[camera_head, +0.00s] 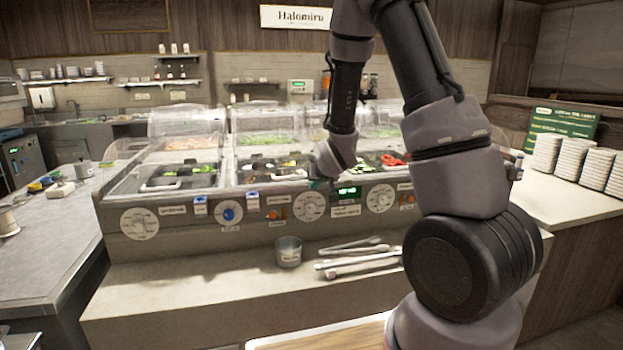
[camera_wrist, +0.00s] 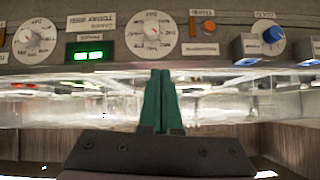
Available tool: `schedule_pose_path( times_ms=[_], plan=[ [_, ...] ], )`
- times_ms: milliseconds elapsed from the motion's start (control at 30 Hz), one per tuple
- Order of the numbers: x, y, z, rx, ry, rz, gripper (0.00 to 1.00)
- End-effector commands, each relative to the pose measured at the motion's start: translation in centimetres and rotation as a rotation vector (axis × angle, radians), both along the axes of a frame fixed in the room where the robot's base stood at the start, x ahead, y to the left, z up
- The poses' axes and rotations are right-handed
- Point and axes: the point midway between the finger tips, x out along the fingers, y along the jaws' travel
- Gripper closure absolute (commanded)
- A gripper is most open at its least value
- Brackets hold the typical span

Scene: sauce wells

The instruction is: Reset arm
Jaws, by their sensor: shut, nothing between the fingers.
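My arm reaches forward over the counter in the head view, its wrist in front of the sauce station (camera_head: 240,215). My gripper shows in the wrist view (camera_wrist: 160,78) as two green fingers pressed together with nothing between them. The fingertips are close to the station's front panel (camera_wrist: 115,20), which appears upside down there with its dials and a lit green display (camera_wrist: 88,54). In the head view the gripper is small and dark near the panel, and I cannot tell from there whether it touches it.
A metal cup (camera_head: 288,252) and tongs (camera_head: 358,262) lie on the front ledge (camera_head: 180,300). Clear covers (camera_head: 180,122) stand over the wells. Stacked plates (camera_head: 598,168) and a green sign (camera_head: 562,122) are at the right. The ledge's left part is clear.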

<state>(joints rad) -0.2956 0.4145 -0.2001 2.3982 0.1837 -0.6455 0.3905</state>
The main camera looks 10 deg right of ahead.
Motion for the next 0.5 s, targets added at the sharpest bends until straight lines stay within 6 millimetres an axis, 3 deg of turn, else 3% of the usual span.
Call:
schedule_pose_path(
  times_ms=[100, 267, 367, 500],
  plan=[
    [-1.7, 0.0, -0.5, 0.000, 0.002, 0.000, 1.00],
    [-2.7, -0.1, -0.4, 0.003, 0.001, -0.003, 1.00],
    [-3.1, -0.5, 1.1, 0.020, 0.006, -0.021, 1.00],
    [-4.5, -1.3, 5.3, 0.067, 0.039, -0.065, 1.00]
  ],
)
